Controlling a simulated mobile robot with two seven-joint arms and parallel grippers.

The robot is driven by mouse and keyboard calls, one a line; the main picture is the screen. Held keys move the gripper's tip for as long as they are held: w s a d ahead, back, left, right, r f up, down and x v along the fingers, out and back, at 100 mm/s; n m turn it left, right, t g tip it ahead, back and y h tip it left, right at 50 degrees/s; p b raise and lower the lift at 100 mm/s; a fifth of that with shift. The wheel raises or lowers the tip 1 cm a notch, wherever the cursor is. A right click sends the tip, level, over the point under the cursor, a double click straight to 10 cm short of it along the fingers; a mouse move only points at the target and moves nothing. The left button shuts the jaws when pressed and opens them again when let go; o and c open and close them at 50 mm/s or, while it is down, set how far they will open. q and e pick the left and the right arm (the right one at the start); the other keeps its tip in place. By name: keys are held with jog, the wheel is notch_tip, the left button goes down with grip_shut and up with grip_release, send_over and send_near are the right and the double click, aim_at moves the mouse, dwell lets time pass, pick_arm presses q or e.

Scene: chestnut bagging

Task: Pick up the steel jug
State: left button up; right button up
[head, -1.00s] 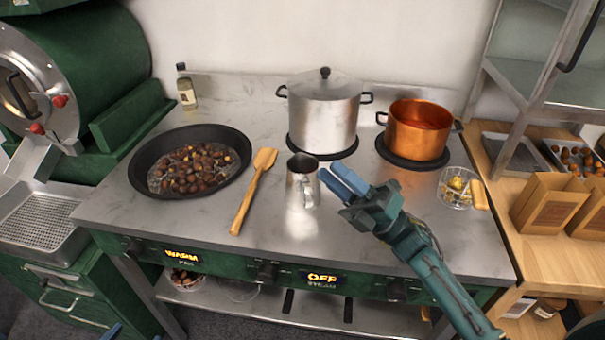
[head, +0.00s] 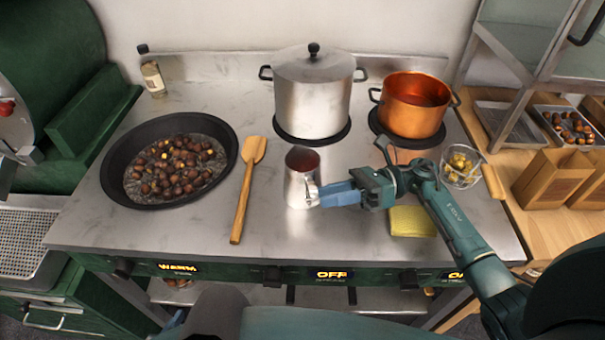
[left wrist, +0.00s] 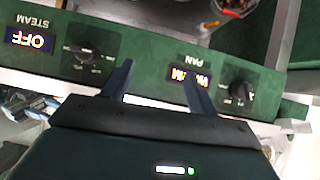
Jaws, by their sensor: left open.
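The steel jug (head: 299,184) stands upright on the steel worktop, in front of the large lidded pot, in the head view. Its handle (head: 313,191) points right. My right gripper (head: 326,194) is level with the jug on its right side, with its blue fingertips at the handle. The fingers overlap in this view, so I cannot tell whether they are closed on it. My left gripper (left wrist: 157,82) is open and empty in the left wrist view, in front of the green control panel (left wrist: 135,62). The jug does not show there.
A black pan of chestnuts (head: 116,196) and a wooden spatula (head: 243,200) lie left of the jug. The steel pot (head: 312,95) and copper pot (head: 412,110) stand behind.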

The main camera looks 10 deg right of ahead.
aim_at(318, 196)
jog(key=a+p, duration=0.1)
jog(key=a, duration=0.1)
jog(key=a+r+p, duration=0.1)
jog(key=a+p, duration=0.1)
jog(key=a, duration=0.1)
jog(key=shift+s, duration=0.2)
jog(key=shift+a+f, duration=0.1)
jog(key=shift+a, duration=0.25)
grip_shut()
